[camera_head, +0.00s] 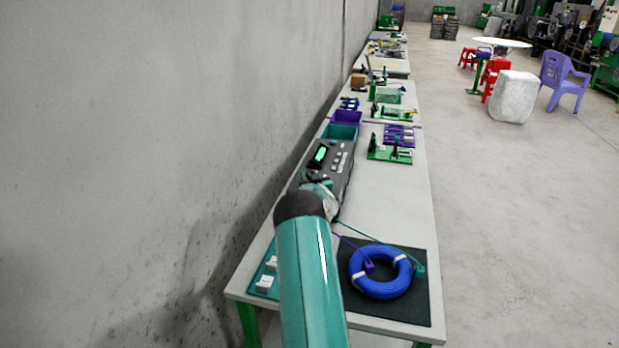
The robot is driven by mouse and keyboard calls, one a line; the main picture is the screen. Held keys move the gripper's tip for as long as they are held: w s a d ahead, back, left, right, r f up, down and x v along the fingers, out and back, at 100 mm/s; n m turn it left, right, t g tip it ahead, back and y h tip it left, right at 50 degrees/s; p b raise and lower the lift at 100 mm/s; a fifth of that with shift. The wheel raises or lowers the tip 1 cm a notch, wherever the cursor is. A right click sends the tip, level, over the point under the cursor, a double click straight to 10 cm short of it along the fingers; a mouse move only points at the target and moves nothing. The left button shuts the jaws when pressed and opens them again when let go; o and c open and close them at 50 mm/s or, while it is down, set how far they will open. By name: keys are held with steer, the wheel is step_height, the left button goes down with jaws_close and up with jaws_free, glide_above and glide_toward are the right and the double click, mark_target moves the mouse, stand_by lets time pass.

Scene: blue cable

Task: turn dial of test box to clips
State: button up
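The test box (344,160) is a dark grey case on the long table, with a lit green screen (320,153) and several light buttons. Its near part is covered by my wrist, and I cannot make out the dial. My gripper (326,189) is at the near end of the box; its fingers are hidden, so I cannot tell whether it touches anything. A blue cable coil (374,289) lies on a black mat (418,312). A purple clip (369,267) and a teal clip (420,272) are at the coil, with thin leads running back towards the box.
A teal tray with white pieces (265,282) lies at the table's near left, partly behind my arm. Purple and teal bins (344,124) stand beyond the box. Green fixtures (388,153) are at the right. A concrete wall runs along the left; open floor lies right.

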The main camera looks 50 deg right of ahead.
jaws_close()
steer(key=shift+w+a+m+g+h, duration=0.1)
steer(key=shift+m+g+h, duration=0.4)
steer(key=shift+h, duration=0.1)
steer(key=shift+w+a+m+g+h, duration=0.1)
steer(key=shift+m+g+h, duration=0.4)
steer(key=shift+h, duration=0.1)
steer(key=shift+m+g+h, duration=1)
steer(key=shift+m+g, duration=0.1)
steer(key=shift+g, duration=0.3)
jaws_free()
